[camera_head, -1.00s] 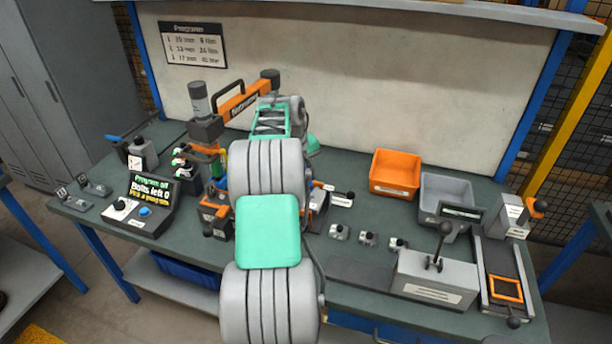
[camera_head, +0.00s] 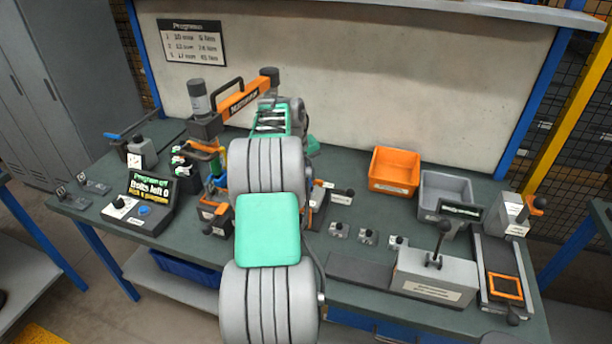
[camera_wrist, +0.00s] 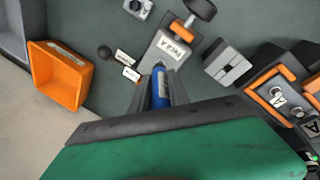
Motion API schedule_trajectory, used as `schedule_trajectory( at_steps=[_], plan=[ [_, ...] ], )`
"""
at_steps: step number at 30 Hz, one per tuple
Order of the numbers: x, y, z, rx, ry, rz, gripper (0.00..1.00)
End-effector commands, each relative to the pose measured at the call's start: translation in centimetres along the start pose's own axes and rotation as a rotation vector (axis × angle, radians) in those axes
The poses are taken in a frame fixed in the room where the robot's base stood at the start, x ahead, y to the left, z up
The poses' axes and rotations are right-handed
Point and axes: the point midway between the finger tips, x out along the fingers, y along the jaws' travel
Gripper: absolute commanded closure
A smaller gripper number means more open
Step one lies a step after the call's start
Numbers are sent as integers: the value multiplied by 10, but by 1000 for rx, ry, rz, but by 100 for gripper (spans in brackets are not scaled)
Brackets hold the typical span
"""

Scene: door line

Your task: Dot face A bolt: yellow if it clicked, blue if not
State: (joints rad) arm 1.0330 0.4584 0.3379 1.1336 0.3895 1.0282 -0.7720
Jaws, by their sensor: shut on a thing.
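My gripper (camera_wrist: 160,98) shows in the wrist view, its fingers closed around a slim blue marker (camera_wrist: 160,85). The tip of the marker points away from the camera, toward a grey block with a label (camera_wrist: 173,48) that is hard to read. An orange-and-dark fixture (camera_wrist: 270,95) at the right holds bolt heads (camera_wrist: 277,94) beside "A" labels; the marker is apart from them. In the head view my arm hides my gripper and most of the fixture. The screen (camera_head: 150,188) there reads program off and bolts left 0.
An orange bin (camera_head: 394,171) and a grey bin (camera_head: 446,190) stand at the right, with a lever box (camera_head: 432,278) in front. A marker rack (camera_head: 184,168) stands left of my arm. An orange tool arm (camera_head: 243,100) rises behind. Small labelled blocks (camera_head: 367,237) sit right of my arm.

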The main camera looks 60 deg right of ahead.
Motion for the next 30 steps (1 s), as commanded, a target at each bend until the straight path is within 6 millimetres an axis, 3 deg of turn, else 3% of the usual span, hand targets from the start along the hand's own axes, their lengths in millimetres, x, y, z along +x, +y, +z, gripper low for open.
schedule_trajectory(
  at_steps=[14, 30],
  plan=[
    [0, 0, 0, 0, 0, 0, 100],
    [-50, 12, -3, 0, 0, 0, 100]
  ],
)
